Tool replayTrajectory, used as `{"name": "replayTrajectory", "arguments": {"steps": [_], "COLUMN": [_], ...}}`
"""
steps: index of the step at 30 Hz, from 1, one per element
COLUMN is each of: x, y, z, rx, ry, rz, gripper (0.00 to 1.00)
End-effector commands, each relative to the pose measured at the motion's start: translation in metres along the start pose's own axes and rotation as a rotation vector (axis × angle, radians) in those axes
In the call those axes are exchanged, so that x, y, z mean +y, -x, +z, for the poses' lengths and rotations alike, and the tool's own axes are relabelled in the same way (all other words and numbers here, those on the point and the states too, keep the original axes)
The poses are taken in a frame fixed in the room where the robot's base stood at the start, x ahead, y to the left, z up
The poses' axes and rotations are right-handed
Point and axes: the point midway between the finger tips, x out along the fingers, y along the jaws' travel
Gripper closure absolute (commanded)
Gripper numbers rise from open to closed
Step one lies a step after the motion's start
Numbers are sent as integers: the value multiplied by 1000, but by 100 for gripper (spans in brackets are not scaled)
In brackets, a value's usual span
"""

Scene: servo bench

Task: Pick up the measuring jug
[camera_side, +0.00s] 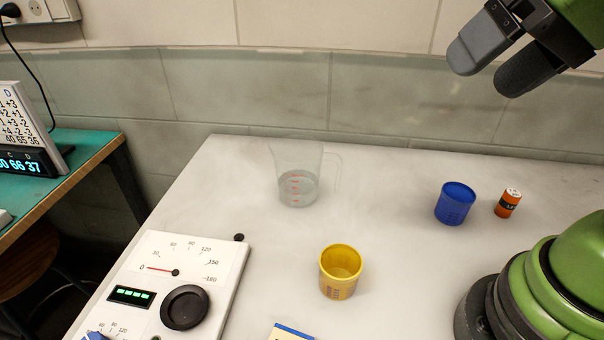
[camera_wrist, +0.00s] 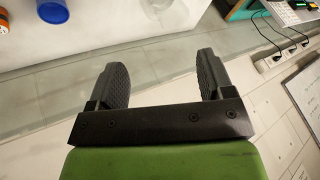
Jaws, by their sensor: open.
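The measuring jug (camera_side: 298,184) is clear, with red marks and a handle on its right side. It stands upright towards the back left of the white table in the side view, with clear liquid or a thick base in its lower part. In the wrist view a clear, partly cut-off shape at the top edge, seen between the fingers, looks like the jug (camera_wrist: 160,8). My gripper (camera_side: 484,68) is high at the upper right of the side view, well away from the jug. Its two dark fingers are apart and empty, as the wrist view also shows (camera_wrist: 160,82).
A blue cup (camera_side: 455,204) and an orange battery-like cylinder (camera_side: 508,203) stand right of the jug. A yellow cup (camera_side: 340,272) stands nearer the front. A dial panel (camera_side: 170,290) lies at front left. A tiled wall (camera_side: 400,95) runs behind the table. Table around the jug is clear.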

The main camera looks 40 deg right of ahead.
Motion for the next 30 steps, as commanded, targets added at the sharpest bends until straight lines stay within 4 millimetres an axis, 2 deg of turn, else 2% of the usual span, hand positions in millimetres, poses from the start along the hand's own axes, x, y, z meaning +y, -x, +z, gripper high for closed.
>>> {"name": "replayTrajectory", "arguments": {"steps": [5,8,11,15,21,24,30], "x": [-16,-21,-25,-25,-16,-10,-3], "y": [-28,-52,-82,-131,-204,-230,-254], "z": [-47,-70,-90,-110,-120,-119,-115], "rx": [-105,-158,-207,-268,-334,-352,-365], "ry": [-93,-150,-207,-284,-382,-414,-442], "rz": [81,133,188,273,390,432,471], "gripper": [26,26,26,26,26,26,26]}}
